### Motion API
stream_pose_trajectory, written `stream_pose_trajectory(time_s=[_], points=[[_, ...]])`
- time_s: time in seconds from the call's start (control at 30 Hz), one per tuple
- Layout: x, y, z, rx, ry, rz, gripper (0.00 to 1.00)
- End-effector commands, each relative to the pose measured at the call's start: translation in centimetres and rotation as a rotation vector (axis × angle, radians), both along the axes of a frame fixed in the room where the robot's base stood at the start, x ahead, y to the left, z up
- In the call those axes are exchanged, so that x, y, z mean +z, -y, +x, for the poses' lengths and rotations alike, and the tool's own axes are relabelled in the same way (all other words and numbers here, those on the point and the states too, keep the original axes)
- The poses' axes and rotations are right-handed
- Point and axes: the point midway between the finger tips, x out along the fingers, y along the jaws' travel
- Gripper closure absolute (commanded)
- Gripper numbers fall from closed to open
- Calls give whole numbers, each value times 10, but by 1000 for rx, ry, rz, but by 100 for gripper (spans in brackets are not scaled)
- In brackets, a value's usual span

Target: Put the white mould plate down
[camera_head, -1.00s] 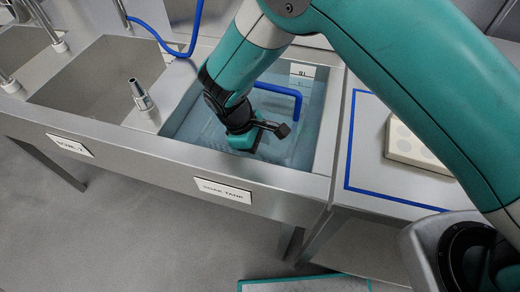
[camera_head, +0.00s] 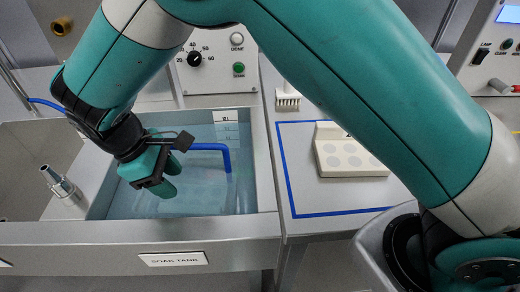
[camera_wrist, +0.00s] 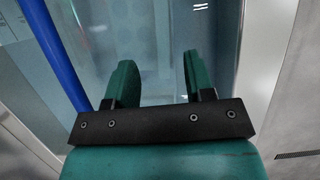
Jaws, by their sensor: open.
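My gripper (camera_head: 169,178) is over the soak tank (camera_head: 262,165), tilted, with its two teal fingers apart. In the wrist view my gripper (camera_wrist: 158,66) shows nothing between its fingers. A faint pale flat shape (camera_head: 205,188) shows in the tank below and right of the fingers; the water blurs it, and I cannot tell whether it is the white mould plate. A cream-white block with round shallow hollows (camera_head: 345,158) lies flat on the counter right of the tank, inside a blue outline, well apart from my gripper.
A blue bent pipe (camera_head: 205,147) reaches into the tank close to my gripper. A metal nozzle (camera_head: 60,184) stands left of the tank. The outlined counter area (camera_head: 305,195) is bare around the block.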

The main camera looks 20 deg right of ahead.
Motion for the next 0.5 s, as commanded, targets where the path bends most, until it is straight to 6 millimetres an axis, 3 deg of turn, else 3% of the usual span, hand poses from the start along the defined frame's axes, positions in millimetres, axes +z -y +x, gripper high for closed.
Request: stream_pose_trajectory(time_s=[0.13, 0.27, 0.5], points=[[44, 35, 2, -87, 26, 91, 51], [88, 79, -13, -201, 56, 211, 51], [143, 143, -78, -425, 104, 443, 51]])
